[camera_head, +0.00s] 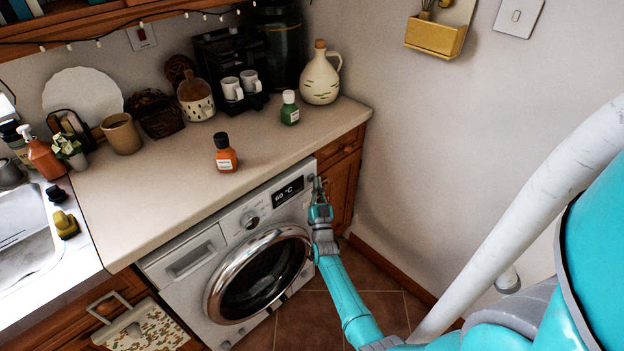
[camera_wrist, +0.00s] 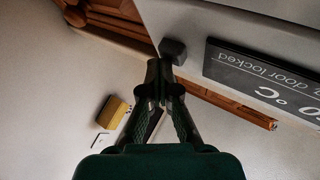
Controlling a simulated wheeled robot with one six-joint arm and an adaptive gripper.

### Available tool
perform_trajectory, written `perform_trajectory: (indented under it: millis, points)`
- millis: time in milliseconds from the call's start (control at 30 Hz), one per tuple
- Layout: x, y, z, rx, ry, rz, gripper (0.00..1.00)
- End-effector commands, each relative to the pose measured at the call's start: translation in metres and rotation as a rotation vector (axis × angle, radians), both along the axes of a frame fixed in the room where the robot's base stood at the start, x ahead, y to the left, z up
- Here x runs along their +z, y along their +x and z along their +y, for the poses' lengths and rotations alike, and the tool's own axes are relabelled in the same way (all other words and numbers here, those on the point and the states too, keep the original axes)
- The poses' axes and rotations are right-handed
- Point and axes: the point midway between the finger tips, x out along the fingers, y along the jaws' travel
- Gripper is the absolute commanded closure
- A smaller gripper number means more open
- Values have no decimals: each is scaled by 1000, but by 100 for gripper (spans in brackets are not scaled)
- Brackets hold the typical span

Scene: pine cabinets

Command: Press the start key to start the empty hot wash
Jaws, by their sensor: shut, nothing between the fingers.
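The washing machine (camera_head: 210,262) is white, under the worktop, with its round door shut. Its display (camera_head: 288,191) reads 60 °C; in the wrist view the display (camera_wrist: 262,75) appears upside down and includes the words "door locked". A small dark square key (camera_wrist: 173,49) stands out from the panel beside the display. My gripper (camera_head: 318,184) is shut and empty at the panel's right end. In the wrist view its fingertips (camera_wrist: 160,64) are together right at the key and overlap its edge; whether they touch it I cannot tell.
An orange bottle (camera_head: 225,153) and a green bottle (camera_head: 290,108) stand on the worktop (camera_head: 165,190) above the machine. A wooden cabinet (camera_head: 342,180) and the wall are close on the right. The tiled floor before the machine is clear.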

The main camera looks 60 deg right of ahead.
Motion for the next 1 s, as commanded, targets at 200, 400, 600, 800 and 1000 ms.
perform_trajectory:
  millis: [200,400,600,800,1000]
  points:
    - [0,-1,0,1,0,1,100]
    - [0,-10,2,1,0,0,100]
    - [1,-19,5,-1,-1,0,100]
    - [0,-22,5,0,0,0,100]
    - [0,-23,6,0,0,0,100]
